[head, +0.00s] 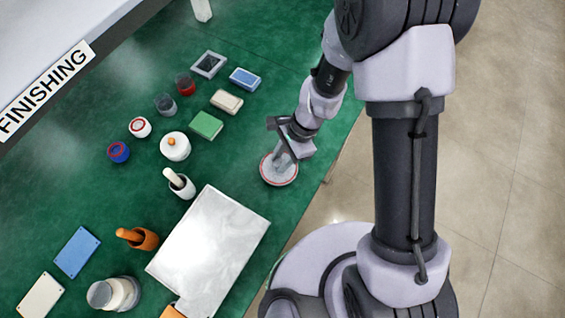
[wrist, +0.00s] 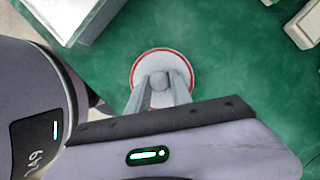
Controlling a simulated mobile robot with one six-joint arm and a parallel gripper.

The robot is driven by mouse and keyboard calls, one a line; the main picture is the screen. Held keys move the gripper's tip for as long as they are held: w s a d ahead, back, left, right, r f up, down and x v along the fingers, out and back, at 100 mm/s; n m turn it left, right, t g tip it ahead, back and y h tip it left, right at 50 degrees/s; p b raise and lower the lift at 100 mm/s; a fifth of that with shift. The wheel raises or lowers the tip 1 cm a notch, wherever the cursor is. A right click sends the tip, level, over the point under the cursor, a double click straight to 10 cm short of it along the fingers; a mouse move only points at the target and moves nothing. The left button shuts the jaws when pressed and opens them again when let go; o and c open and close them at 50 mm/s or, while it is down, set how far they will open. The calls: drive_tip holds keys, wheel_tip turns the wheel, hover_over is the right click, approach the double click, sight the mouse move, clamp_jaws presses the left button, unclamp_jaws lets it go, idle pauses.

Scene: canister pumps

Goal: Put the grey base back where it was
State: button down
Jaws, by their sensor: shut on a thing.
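The grey base (head: 279,172) is a round grey disc with a thin red rim and a rounded knob in its middle. It is at the right side of the green table, close to the edge. My gripper (head: 283,158) is above it, with both fingers shut on the knob. In the wrist view the grey base (wrist: 148,62) lies flat below my gripper (wrist: 158,86), with the knob between the fingers. I cannot tell whether its underside touches the table. The fingers and wrist hide part of the disc.
A large silvery plate (head: 212,252) lies to the lower left. Green table (head: 252,122) is clear around the base.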

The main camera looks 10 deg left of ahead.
wheel_tip(320, 180, down, 3)
drive_tip(key=shift+b, duration=0.45)
drive_tip(key=shift+r, duration=0.2)
drive_tip(key=shift+f, duration=0.15)
drive_tip(key=c, duration=1.1)
unclamp_jaws()
drive_tip(key=shift+w, duration=0.1)
drive_tip(key=shift+c, duration=0.2)
